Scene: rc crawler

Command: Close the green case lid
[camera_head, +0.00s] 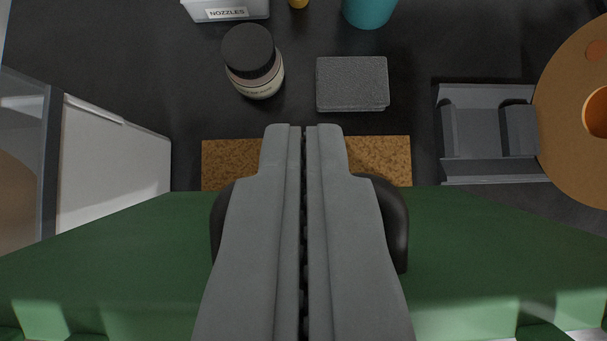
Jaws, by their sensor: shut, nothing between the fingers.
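The green case lid (470,240) spans the lower part of the view as a broad green panel. Its far edge runs across the picture just below a cork strip. My gripper (303,128) points forward over the middle of the green panel, with its two grey fingers together and nothing between them. The fingertips reach past the panel's far edge, over the cork strip. A dark rounded part (393,215) shows at both sides of the fingers; the fingers hide its middle. I cannot tell whether the fingers touch the panel. The rest of the case is out of view.
A grey holder (475,130) and a brown spool (565,100) are at right. A white-walled box (110,155) is at left. A "NOZZLES" bin (227,10) and teal cup (368,10) stand far back.

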